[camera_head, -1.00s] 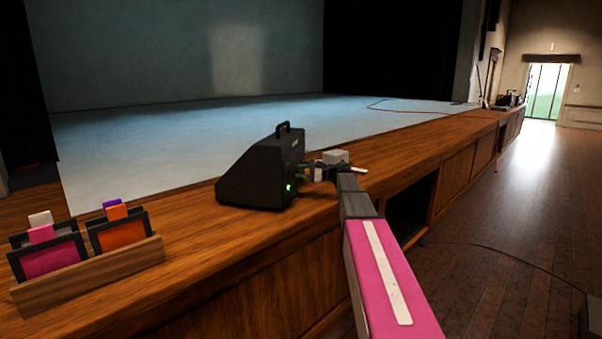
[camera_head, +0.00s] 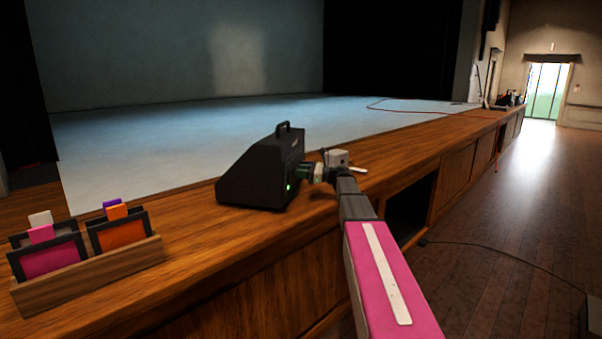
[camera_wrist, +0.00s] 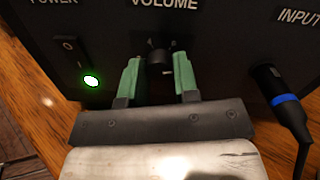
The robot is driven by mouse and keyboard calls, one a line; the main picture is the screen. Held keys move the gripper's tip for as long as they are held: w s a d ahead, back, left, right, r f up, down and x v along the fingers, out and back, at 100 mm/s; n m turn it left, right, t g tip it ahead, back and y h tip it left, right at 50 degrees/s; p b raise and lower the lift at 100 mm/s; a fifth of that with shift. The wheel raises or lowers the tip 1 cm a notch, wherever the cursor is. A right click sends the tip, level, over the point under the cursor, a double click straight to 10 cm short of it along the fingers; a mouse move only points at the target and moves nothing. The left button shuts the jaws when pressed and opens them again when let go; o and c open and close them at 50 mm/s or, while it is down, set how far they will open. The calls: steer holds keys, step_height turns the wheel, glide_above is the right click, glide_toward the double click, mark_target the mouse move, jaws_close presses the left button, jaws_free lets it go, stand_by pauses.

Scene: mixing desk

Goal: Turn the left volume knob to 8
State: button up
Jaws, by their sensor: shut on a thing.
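A black speaker-like box (camera_head: 262,175) with a top handle stands on the wooden stage edge. In the wrist view its panel (camera_wrist: 215,60) has a dark volume knob (camera_wrist: 159,60) under the word VOLUME; only this one volume knob shows there. My gripper (camera_wrist: 160,72) has green fingers on either side of the knob and is shut on it. Contact at the fingertips is hard to make out. The knob's pointer and scale numbers are too dark to read. In the head view my gripper (camera_head: 304,172) is at the box's right face.
A lit green power light (camera_wrist: 91,81) is left of the fingers. A cable plug with a blue ring (camera_wrist: 284,103) sits in the INPUT socket at the right. A wooden rack (camera_head: 90,272) with framed colored cards stands at the left of the ledge.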

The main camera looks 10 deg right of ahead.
steer(key=shift+f+m, duration=0.1)
steer(key=shift+m, duration=1.5)
steer(key=o, duration=0.9)
steer(key=v, duration=1.1)
steer(key=shift+s+a, duration=0.1)
steer(key=shift+s, duration=0.05)
